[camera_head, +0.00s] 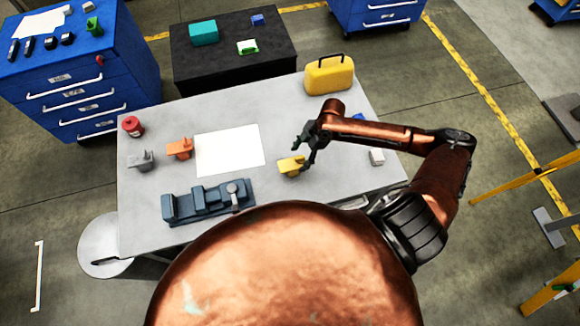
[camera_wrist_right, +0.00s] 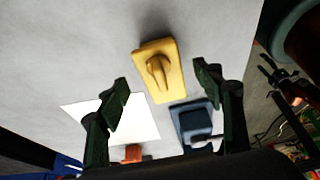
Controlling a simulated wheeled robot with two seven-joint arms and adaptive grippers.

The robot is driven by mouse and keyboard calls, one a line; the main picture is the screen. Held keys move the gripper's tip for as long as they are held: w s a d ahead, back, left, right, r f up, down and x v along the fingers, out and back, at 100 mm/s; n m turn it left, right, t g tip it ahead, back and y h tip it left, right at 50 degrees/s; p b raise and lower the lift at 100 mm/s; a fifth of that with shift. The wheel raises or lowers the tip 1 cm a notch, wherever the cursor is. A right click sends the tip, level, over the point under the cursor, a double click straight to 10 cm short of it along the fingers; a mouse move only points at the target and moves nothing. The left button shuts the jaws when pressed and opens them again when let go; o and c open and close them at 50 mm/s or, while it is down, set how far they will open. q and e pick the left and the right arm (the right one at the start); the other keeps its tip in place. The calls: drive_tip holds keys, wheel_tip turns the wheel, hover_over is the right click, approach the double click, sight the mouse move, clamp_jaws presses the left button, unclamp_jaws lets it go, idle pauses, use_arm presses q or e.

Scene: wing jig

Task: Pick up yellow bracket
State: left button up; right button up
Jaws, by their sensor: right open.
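The yellow bracket (camera_head: 290,166) lies on the grey table (camera_head: 340,178), right of the white sheet in the head view. In the right wrist view the yellow bracket (camera_wrist_right: 158,72) shows its flat base with a raised rib. My right gripper (camera_head: 308,152) is open and empty, close to the bracket in the head view. In the right wrist view the bracket shows ahead of and between the open fingers of the gripper (camera_wrist_right: 165,85), with no finger seen touching it. My left gripper is not in view.
A white sheet (camera_head: 228,150), an orange bracket (camera_head: 179,149), a grey bracket (camera_head: 141,161) and a red canister (camera_head: 132,126) are to the left. A dark blue-grey jig (camera_head: 205,203) stands at the near edge. A yellow case (camera_head: 329,76) and a white block (camera_head: 377,157) are nearby.

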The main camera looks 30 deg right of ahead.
sight(295, 164)
drive_tip(key=shift+w+d+f, duration=0.1)
drive_tip(key=shift+w+f, duration=0.05)
drive_tip(key=shift+f, duration=0.55)
drive_tip(key=shift+a+f, duration=0.55)
drive_tip(key=shift+f, duration=0.15)
drive_tip(key=p+x, duration=0.1)
drive_tip(key=x, duration=0.3)
drive_tip(key=shift+a+f, duration=0.1)
drive_tip(key=shift+a, duration=0.15)
drive_tip(key=shift+a+f, duration=0.1)
drive_tip(key=shift+f, duration=0.25)
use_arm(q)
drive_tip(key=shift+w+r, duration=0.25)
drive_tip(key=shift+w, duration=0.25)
use_arm(e)
drive_tip(key=shift+c, duration=0.3)
drive_tip(key=c, duration=1.4)
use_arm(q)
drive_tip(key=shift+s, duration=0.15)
use_arm(e)
drive_tip(key=shift+c, duration=0.4)
